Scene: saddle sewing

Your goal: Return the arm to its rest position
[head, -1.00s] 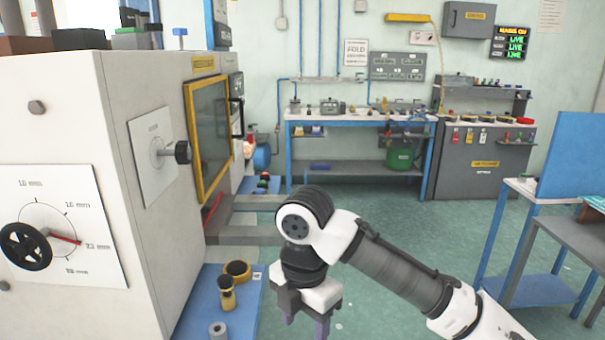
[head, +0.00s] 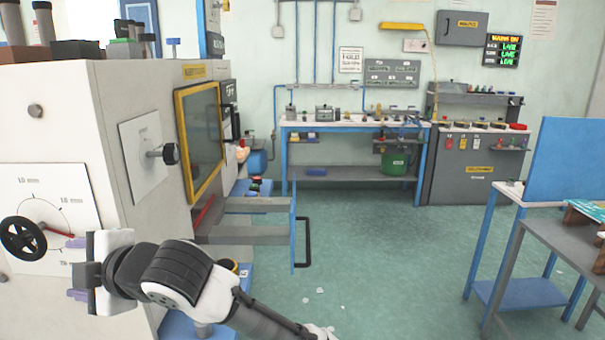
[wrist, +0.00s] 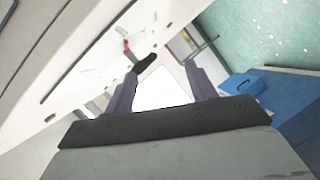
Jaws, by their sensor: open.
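My gripper (head: 77,281) is at the lower left of the head view, in front of the white machine's side and pointing left. Its two purple-grey fingers are apart with nothing between them. In the wrist view my gripper (wrist: 161,88) also shows spread fingers and an empty gap. The black handwheel (head: 22,239) on the machine's dial plate is just left of and above the fingers in the head view. A black part beside a red pointer (wrist: 127,47) shows beyond the left fingertip in the wrist view. I cannot tell the exact gap to it.
The white machine (head: 75,120) fills the left, with a second knob (head: 168,154) and a yellow-framed window (head: 201,140). A drawer-like frame with a blue front (head: 293,228) juts out. A blue-legged table (head: 520,292) stands at right.

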